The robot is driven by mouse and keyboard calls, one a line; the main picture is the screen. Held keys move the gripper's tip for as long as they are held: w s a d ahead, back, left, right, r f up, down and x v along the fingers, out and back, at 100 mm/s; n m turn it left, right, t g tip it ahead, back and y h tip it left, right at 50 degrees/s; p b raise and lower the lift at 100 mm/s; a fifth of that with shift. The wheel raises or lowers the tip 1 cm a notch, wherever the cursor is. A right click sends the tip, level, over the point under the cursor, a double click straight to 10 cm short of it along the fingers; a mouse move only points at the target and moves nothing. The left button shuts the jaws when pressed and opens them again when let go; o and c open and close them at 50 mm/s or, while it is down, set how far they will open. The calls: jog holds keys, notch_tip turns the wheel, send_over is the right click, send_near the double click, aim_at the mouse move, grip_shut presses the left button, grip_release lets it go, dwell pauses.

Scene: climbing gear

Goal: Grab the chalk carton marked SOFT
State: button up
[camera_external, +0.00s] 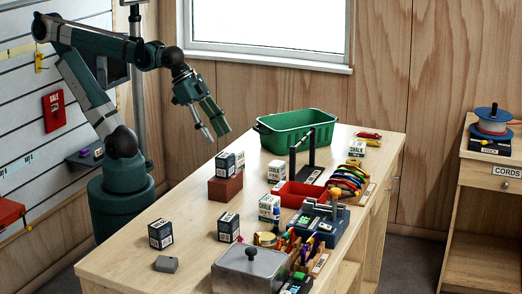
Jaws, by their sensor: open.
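Several small chalk cartons stand on the wooden table. White ones are at the back right (357,149), the middle (277,171) and nearer the front (269,207). Dark ones with white labels are on a brown block (225,189), as a carton (225,163) on top, at the front left (160,234) and at front centre (228,227). The lettering is too small to tell which is marked SOFT. My gripper (217,134) is open and empty, pointing down in the air above the table's far left side, apart from every carton.
A green bin (297,129) stands at the back. A black upright stand, a red tray (300,195) with coloured gear beside it, and a blue device (320,222) crowd the right. A grey metal box (250,269) and grey block (166,264) are in front. The left front tabletop is fairly clear.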

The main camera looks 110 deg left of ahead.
jog(key=w+d+r+m+g+h+p, duration=0.1)
jog(key=w+d+r+m+p, duration=0.15)
jog(key=w, duration=0.25)
jog(key=w+d+r+m+g+p, duration=0.1)
jog(key=w+d+r+m+p, duration=0.15)
jog(key=w+p, duration=0.2)
jog(key=m+g+h+p, duration=0.3)
jog(key=m+g+p, duration=0.2)
jog(key=m+p, duration=0.75)
send_over(271, 196)
jog(key=a, duration=0.2)
notch_tip(271, 196, down, 11)
jog(key=shift+w+d+r, duration=0.1)
jog(key=shift+w, duration=0.05)
jog(key=shift+f, duration=0.35)
jog(key=shift+f, duration=0.1)
jog(key=shift+x, duration=1.2)
jog(key=shift+d, duration=0.1)
